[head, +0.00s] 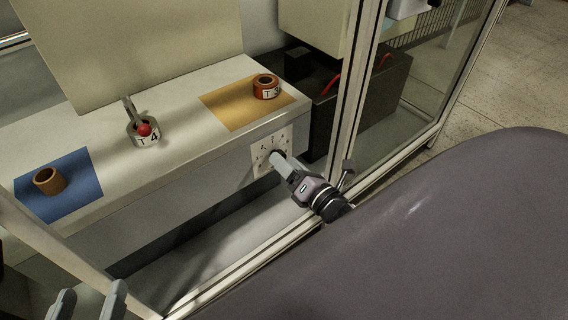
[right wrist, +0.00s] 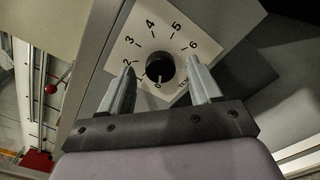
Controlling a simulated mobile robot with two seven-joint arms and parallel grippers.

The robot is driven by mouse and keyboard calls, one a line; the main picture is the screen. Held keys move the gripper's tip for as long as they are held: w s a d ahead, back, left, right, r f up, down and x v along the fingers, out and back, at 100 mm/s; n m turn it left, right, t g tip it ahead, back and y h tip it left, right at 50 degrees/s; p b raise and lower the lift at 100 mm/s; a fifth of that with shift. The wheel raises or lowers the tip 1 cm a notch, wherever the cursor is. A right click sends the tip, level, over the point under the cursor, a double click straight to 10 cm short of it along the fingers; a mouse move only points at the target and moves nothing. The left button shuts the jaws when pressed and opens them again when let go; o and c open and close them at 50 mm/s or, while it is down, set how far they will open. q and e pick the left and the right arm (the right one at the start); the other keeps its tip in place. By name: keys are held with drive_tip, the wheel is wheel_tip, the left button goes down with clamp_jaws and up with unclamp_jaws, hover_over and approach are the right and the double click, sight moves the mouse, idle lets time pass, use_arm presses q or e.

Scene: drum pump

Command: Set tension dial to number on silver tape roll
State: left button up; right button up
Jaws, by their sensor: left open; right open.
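A silver tape roll (head: 148,142) stands on the bench in the head view; its label reads "T 4". The tension dial is a white plate (right wrist: 128,50) on the bench's front face, numbered 0 to 6, with a black knob (right wrist: 160,66). The knob's pale mark points near 0. My right gripper (right wrist: 159,76) is open, with a finger on each side of the knob; contact cannot be told. In the head view this gripper largely hides the knob, and the plate (head: 258,160) shows behind it. My left gripper (head: 88,298) is open and empty at the lower left.
A brown roll (head: 49,181) sits on a blue mat (head: 75,202). An orange-red roll (head: 266,86) with a hard-to-read label sits on a yellow mat (head: 232,106). A red ball (head: 144,130) shows at the silver roll. A metal frame post (head: 349,100) stands right of the dial.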

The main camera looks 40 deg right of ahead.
drive_tip(key=shift+w, duration=0.85)
drive_tip(key=c, duration=1)
drive_tip(key=shift+c, duration=0.2)
